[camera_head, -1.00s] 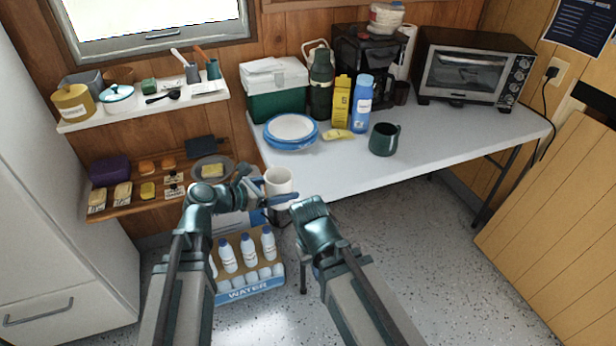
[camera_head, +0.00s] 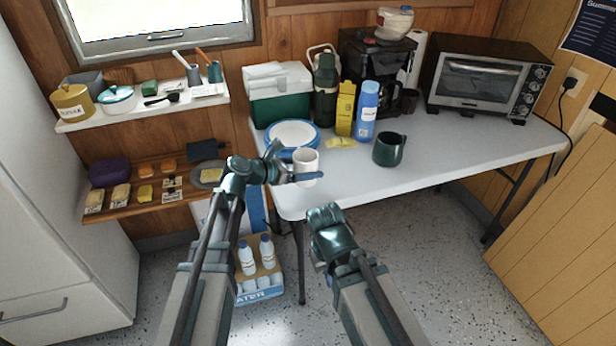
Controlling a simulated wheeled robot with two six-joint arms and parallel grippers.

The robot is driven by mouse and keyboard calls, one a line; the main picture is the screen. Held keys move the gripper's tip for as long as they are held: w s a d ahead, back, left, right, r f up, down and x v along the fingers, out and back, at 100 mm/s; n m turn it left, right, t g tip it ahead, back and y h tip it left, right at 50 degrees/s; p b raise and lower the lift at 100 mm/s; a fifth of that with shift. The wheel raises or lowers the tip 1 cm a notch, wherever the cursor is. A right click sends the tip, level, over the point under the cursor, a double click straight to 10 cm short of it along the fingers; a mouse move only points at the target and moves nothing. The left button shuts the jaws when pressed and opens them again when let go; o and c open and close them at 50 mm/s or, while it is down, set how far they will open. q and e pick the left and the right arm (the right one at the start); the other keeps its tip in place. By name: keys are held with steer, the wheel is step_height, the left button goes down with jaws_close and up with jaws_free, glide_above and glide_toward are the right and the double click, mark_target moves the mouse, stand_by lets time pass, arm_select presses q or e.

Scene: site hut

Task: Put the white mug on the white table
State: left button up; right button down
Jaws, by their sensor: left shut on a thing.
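The white mug (camera_head: 306,161) is held upright by my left gripper (camera_head: 302,177), which is shut on it. In this view the mug shows against the white table (camera_head: 340,186) at its left front part, in front of the blue-rimmed plates. I cannot tell whether its base touches the table top or is a little above it. My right gripper (camera_head: 322,216) is in front of the table's front edge, pointing away from me; its fingers are hidden, so its opening does not show.
A dark green mug (camera_head: 389,149) stands right of the white mug. A toaster oven (camera_head: 478,82) is at the back right. The table's right front is clear.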

arm_select(q)
steer(key=shift+f+b, duration=1.4)
steer(key=shift+f, duration=0.2)
steer(key=shift+f, duration=0.15)
steer(key=o, duration=1.5)
steer(key=shift+s+a+r, duration=0.15)
steer(key=shift+a+r, duration=0.05)
steer(key=shift+r, duration=0.15)
steer(key=p+v, duration=0.4)
steer(key=v, duration=0.7)
steer(key=shift+s+a+p, duration=0.15)
steer(key=shift+a+p, duration=0.05)
steer(key=shift+p, duration=0.15)
